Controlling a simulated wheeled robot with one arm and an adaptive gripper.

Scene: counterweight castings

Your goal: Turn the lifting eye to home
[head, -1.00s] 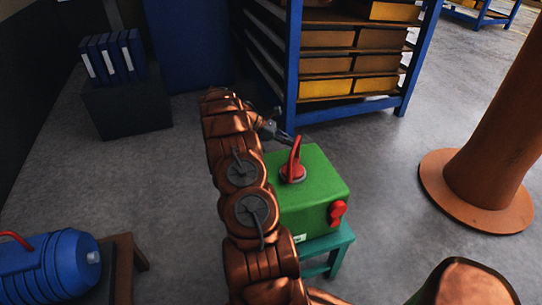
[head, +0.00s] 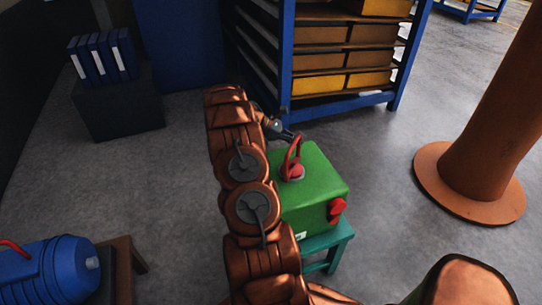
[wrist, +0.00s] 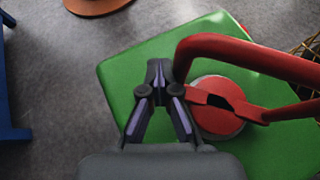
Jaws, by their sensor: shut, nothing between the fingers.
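The red lifting eye (head: 291,156) stands up from a round red base on top of the green casting (head: 316,178). In the wrist view the eye (wrist: 255,58) is a thick red loop at the right, above its round base (wrist: 218,118), over the green top (wrist: 120,75). My gripper (wrist: 158,70) is shut and empty over the green top, just left of the loop's near bend. In the head view my gripper (head: 297,136) is at the upper left side of the eye. I cannot tell whether its fingers touch the loop.
The green casting sits on a teal stand (head: 328,243) and has a red knob (head: 337,209) on its side. A blue shelf rack (head: 350,101) stands behind. A brown column (head: 480,140) is at right, a blue ribbed casting (head: 50,268) at lower left. Floor between is clear.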

